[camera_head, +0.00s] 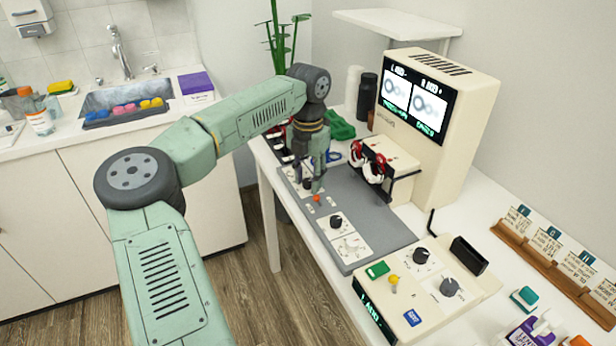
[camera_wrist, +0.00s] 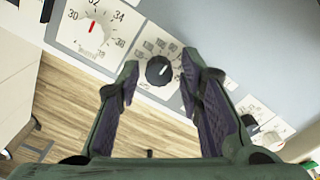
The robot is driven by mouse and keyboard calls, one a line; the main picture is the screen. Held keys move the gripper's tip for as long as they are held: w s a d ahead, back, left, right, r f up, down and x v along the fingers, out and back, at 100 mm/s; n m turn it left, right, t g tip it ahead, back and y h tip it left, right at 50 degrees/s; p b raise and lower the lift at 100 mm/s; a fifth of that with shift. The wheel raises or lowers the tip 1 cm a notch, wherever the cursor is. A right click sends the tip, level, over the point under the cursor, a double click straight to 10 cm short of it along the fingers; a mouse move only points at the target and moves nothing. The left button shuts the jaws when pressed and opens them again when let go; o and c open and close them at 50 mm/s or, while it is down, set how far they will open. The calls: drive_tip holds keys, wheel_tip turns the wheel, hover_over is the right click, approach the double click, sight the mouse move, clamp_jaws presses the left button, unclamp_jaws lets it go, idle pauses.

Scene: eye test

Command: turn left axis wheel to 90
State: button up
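My gripper (camera_head: 314,188) is over the grey board (camera_head: 388,238), pointing down at its left part. In the wrist view my gripper (camera_wrist: 163,64) is open, with a black knob (camera_wrist: 158,71) showing between the fingertips. This knob has a white pointer mark aimed up and right, and a ring of small numbers too blurred to read. I see no finger clearly touching it. I cannot tell for sure whether it is the left axis wheel. A white dial (camera_wrist: 92,31) with a red pointer and numbers in the thirties is to its left.
Another black knob (camera_head: 336,221) sits on the board nearer the front. A red-and-white lens frame (camera_head: 368,163) stands behind the board. A cream display unit (camera_head: 462,110) rises at the back. A control box (camera_head: 405,318) with knobs stands at the front right.

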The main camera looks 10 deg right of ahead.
sight(308, 181)
drive_tip(key=shift+o, duration=0.5)
drive_tip(key=shift+r, duration=0.2)
wheel_tip(308, 181, up, 12)
drive_tip(key=shift+f, duration=0.2)
